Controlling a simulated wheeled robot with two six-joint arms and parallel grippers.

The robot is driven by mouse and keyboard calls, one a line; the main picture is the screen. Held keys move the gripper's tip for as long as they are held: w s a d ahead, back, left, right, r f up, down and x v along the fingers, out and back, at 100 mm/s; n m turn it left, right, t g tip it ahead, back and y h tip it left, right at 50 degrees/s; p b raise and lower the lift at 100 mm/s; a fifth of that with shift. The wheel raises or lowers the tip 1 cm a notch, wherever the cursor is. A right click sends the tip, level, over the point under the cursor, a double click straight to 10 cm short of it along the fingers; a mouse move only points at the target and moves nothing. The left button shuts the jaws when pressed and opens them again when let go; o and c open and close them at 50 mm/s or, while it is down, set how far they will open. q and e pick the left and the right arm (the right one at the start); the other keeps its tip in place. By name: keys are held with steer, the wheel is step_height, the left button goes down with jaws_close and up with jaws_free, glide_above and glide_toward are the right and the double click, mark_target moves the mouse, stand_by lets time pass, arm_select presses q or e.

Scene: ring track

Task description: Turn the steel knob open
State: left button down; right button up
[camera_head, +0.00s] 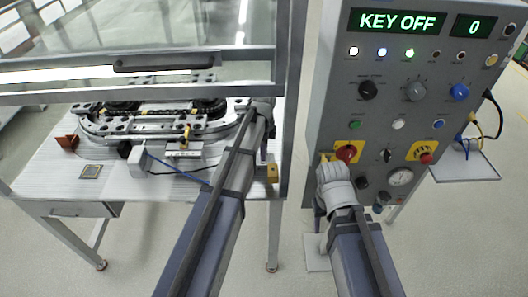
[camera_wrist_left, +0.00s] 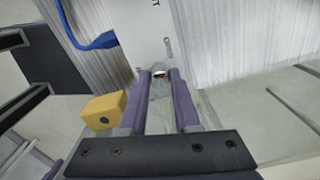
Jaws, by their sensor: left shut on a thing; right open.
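In the left wrist view, a small grey metallic thing that looks like the steel knob (camera_wrist_left: 160,92) sits between the two purple fingers of my left gripper (camera_wrist_left: 160,102). The fingers are shut on it, and they hide its sides. It is in front of a white plate with dark lettering, mostly out of view. In the head view my left gripper (camera_head: 265,150) is at the table's right end beside the frame post, largely hidden by my wrist. My right gripper (camera_head: 321,212) hangs open by the lower left of the control panel; its fingers are barely visible.
The grey control panel (camera_head: 330,115) reads KEY OFF and 0 and carries several knobs, with a red knob (camera_head: 346,152) near my right wrist. A yellow block (camera_wrist_left: 104,110) is close left of my left gripper. The ring track (camera_head: 160,128) lies on the table (camera_head: 55,180).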

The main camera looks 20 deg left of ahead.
stand_by(0.4)
arm_select(q)
steer(key=c, duration=0.6)
jaws_free()
step_height(320, 180, up, 8)
steer(key=p, duration=0.8)
steer(key=shift+f, duration=0.15)
